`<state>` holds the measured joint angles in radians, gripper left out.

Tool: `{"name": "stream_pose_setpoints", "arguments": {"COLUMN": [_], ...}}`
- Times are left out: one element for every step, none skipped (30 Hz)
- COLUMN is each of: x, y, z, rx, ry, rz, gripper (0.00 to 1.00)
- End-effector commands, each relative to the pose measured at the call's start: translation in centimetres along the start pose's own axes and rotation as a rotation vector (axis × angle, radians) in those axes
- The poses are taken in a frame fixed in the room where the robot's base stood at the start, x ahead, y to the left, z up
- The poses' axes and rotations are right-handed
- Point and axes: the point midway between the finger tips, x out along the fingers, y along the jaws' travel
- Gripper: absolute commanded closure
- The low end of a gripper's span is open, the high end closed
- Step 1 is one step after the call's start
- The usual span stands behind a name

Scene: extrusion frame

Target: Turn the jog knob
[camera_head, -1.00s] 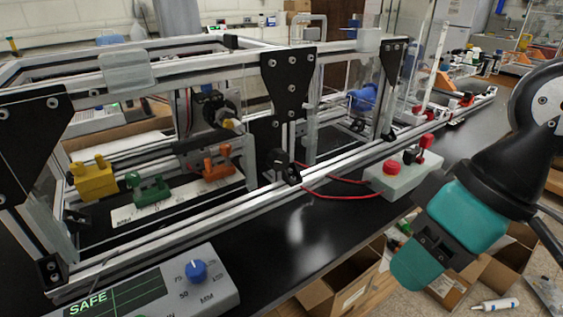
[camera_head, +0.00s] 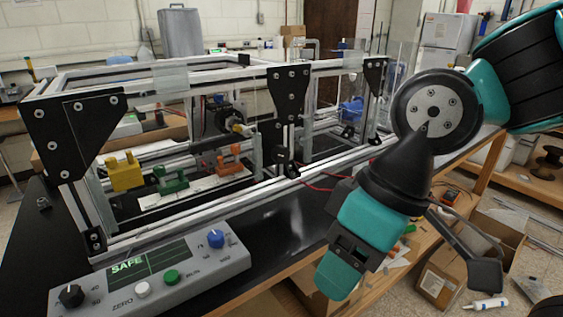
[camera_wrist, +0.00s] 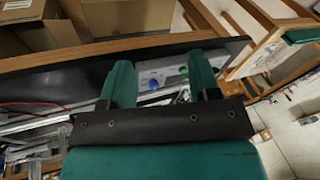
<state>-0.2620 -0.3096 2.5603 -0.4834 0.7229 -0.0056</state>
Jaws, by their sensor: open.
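A grey control panel (camera_head: 186,286) sits at the near left of the black bench in the head view. It has a blue knob (camera_head: 215,239) on a numbered dial and a black knob (camera_head: 71,296) at its left end. I cannot read which one is labelled jog. A SAFE display lies between them. My gripper (camera_head: 337,276) hangs to the right of the panel, well apart from both knobs. In the wrist view my gripper (camera_wrist: 159,58) has its two teal fingers spread with nothing held. The blue knob (camera_wrist: 154,85) shows beyond, in the gap between them.
A white button (camera_head: 142,290) and a green button (camera_head: 171,277) sit between the knobs. An aluminium extrusion frame (camera_head: 235,185) stands behind the panel, with yellow, green and orange clamps in it. Cardboard boxes (camera_head: 440,280) stand below the bench at right.

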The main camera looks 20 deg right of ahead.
Motion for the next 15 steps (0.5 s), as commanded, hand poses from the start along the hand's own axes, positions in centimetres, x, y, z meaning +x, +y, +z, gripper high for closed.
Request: {"name": "stream_pose_setpoints", "arguments": {"x": [0.8,1.4,2.4,3.2,4.0,5.0,5.6,6.2,6.7,6.8,6.9,6.7,6.5,6.2,5.7], "y": [0.5,0.6,0.9,1.5,2.3,3.6,4.7,5.9,7.7,9.0,10.3,12.1,13.5,14.8,16.4], "z": [-0.3,-0.8,-1.7,-2.4,-3.2,-4.5,-5.5,-6.5,-7.8,-8.7,-9.5,-10.4,-11.0,-11.3,-11.7], "rx": [-0.004,-0.015,-0.038,-0.051,-0.065,-0.085,-0.103,-0.119,-0.140,-0.156,-0.168,-0.183,-0.192,-0.198,-0.203], "ry": [0.025,0.050,0.096,0.144,0.203,0.295,0.371,0.453,0.564,0.647,0.726,0.828,0.898,0.964,1.041], "rz": [-0.002,-0.006,-0.013,-0.016,-0.015,-0.009,0.002,0.019,0.050,0.081,0.115,0.170,0.214,0.260,0.324], "gripper": [0.44,0.44,0.44,0.44,0.44,0.44,0.44,0.44,0.44,0.44,0.44,0.44,0.44,0.44,0.44]}}
